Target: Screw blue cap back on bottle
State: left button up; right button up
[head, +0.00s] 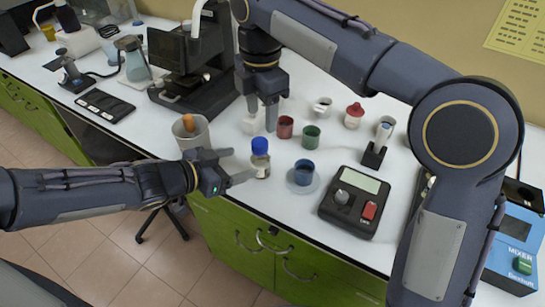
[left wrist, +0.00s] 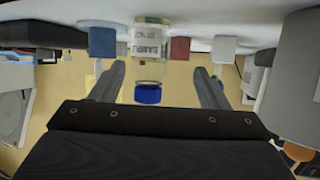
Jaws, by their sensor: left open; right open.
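A small clear bottle (head: 261,166) with a pale label stands upright near the front edge of the white table. The blue cap (head: 260,146) sits at its top; I cannot tell how tightly. My left gripper (head: 238,167) is open, low at the bottle's left, its fingers pointing toward it. In the left wrist view, which is upside down, the labelled bottle (left wrist: 148,40) and blue cap (left wrist: 148,94) appear between the spread fingers (left wrist: 162,82). My right gripper (head: 262,112) is open and empty, pointing down above the table behind the bottle.
A red cup (head: 284,127), a green cup (head: 310,136) and a blue cup (head: 304,173) stand right of the bottle. A grey beaker (head: 193,138) stands left, close to my left gripper. A black device (head: 357,203) with a red button lies farther right.

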aim_at(266, 159)
pick_arm(q)
jog(key=shift+d+f+h, duration=0.15)
jog(key=shift+d+h, duration=0.15)
jog(key=shift+d, duration=0.45)
pick_arm(e)
jog(key=shift+w+a+f+n, duration=0.15)
jog(key=shift+w+a+n, duration=0.15)
jog(key=shift+a, duration=0.05)
pick_arm(q)
jog(key=shift+s, duration=0.15)
pick_arm(e)
jog(key=shift+s, duration=0.1)
pick_arm(q)
jog(key=shift+g, duration=0.3)
jog(key=shift+x, duration=3.85)
grip_shut()
pick_arm(e)
jog(key=n, duration=0.4)
